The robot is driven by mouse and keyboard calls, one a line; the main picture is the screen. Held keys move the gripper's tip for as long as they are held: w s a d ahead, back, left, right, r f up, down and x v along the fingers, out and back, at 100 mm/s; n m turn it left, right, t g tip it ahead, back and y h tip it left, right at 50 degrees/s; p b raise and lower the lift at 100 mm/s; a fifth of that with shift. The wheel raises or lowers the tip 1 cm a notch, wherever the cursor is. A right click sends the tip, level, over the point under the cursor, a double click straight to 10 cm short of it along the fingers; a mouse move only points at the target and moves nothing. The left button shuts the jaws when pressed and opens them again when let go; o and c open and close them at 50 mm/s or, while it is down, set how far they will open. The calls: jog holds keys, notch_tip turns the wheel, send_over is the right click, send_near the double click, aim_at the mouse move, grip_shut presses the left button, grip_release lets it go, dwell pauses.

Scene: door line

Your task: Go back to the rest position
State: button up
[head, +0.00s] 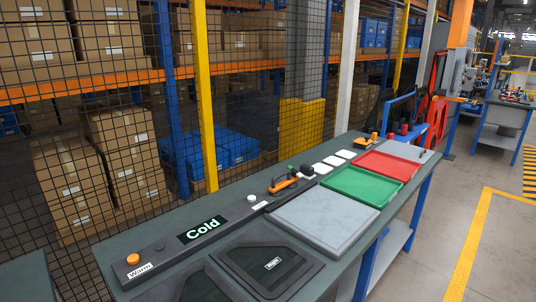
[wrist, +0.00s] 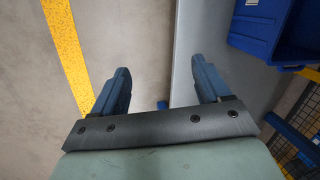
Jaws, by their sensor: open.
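My gripper (wrist: 160,78) shows in the wrist view with its two blue fingers wide apart. Nothing is between them. Beyond the fingers lie a pale floor and the long edge of a grey panel or shelf. My gripper is not seen in the head view. The workbench (head: 225,211) in the head view runs from the lower left to the right, with its controls and trays apart from any gripper.
The bench holds a "Cold" sign (head: 202,229), an orange button (head: 133,259), an orange handle (head: 283,185), a grey tray (head: 325,218), a green tray (head: 362,187) and a red tray (head: 387,166). Mesh fencing (head: 250,90) stands behind. A blue bin (wrist: 262,28) is at the wrist view's upper right.

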jog(key=s+a+f+n+g+h, duration=0.1)
jog(key=s+a+f+n+g, duration=0.1)
jog(key=s, duration=0.8)
jog(key=s+a+f+n+g, duration=0.2)
jog(key=s+a, duration=0.2)
jog(key=s, duration=0.7)
jog(key=s+a+f+n+g+h, duration=0.1)
jog(key=s+a+f+n+g, duration=0.1)
jog(key=s, duration=0.8)
jog(key=shift+s+a+f+g+h, duration=0.3)
jog(key=shift+a+g, duration=0.1)
jog(key=shift+g, duration=0.2)
